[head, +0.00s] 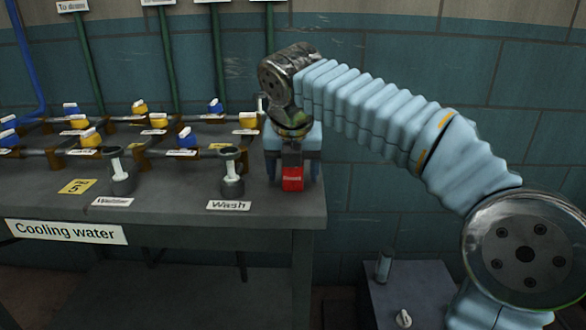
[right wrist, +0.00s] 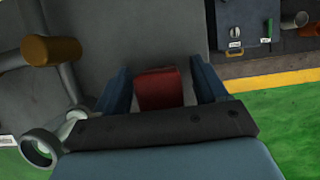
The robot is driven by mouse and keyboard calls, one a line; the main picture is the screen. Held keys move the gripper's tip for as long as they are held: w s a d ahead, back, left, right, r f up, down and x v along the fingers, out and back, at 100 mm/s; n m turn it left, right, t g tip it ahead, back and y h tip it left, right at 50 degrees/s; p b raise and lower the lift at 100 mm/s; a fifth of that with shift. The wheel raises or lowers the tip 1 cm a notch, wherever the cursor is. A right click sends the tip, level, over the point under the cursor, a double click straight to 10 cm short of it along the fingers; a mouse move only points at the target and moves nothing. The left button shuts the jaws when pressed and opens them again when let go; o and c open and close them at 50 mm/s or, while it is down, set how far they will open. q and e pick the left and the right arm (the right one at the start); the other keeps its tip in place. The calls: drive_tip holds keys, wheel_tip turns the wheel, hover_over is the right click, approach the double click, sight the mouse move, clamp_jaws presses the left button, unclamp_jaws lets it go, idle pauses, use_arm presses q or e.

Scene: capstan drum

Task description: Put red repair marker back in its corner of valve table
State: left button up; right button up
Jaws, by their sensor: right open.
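In the right wrist view the marker (right wrist: 160,88) sits between the open fingers (right wrist: 163,86), with a gap on each side. The exact contact under the marker is hard to see. My left gripper is not in view.
Pipes with blue and yellow valves (head: 90,137) run behind. A yellow tag (head: 77,187) lies at left. A grey box (head: 410,290) stands on the lower right, past the table's edge.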

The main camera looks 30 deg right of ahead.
drive_tip(key=p+v, duration=0.3)
drive_tip(key=v, duration=0.9)
